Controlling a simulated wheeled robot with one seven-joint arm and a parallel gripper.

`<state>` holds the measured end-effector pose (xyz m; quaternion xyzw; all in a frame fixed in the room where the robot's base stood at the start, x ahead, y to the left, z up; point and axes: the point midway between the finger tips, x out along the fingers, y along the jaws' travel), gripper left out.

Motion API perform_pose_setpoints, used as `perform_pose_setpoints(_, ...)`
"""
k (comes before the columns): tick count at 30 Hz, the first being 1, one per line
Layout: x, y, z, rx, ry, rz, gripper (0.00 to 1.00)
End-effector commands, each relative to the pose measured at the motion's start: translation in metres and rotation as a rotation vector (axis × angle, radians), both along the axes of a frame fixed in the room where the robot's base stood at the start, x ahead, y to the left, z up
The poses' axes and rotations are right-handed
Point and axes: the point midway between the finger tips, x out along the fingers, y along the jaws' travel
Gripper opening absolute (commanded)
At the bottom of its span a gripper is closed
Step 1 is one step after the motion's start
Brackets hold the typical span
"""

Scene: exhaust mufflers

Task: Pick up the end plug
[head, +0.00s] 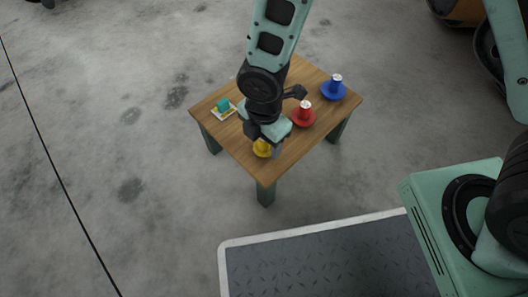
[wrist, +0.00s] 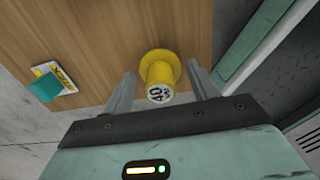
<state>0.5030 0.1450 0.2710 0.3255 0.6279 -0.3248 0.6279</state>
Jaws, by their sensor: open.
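Three end plugs with round flanged bases stand on a small wooden table (head: 308,73). The yellow plug (head: 262,149) is near the table's front corner, partly hidden by my arm in the head view. In the wrist view the yellow plug (wrist: 161,72) has a white top with black marks that I read as "40". My gripper (wrist: 160,80) is open, with one finger on each side of the yellow plug and gaps on both sides. The red plug (head: 303,117) is near the middle of the table and the blue plug (head: 334,90) near the right corner.
A teal block on a small yellow and white piece (head: 223,109) lies on the table's left part; this teal block (wrist: 45,89) also shows in the wrist view. A dark treadplate platform with a pale rim (head: 222,262) lies in front. Bare concrete floor surrounds the table.

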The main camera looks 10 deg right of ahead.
Motion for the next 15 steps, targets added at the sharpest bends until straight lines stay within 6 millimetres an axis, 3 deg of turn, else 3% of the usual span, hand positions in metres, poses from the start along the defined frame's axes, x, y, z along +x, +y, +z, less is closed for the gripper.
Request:
perform_pose_setpoints(1,-0.0005,-0.0002,-0.0138,-0.001,0.001,0.001,0.59)
perform_pose_setpoints(3,-0.0002,-0.0002,-0.0189,-0.001,0.000,0.001,0.59)
perform_pose_setpoints(11,-0.0001,-0.0003,-0.0185,-0.001,-0.001,0.001,0.59)
perform_pose_setpoints(15,-0.0003,-0.0003,-0.0185,-0.001,0.000,0.001,0.26)
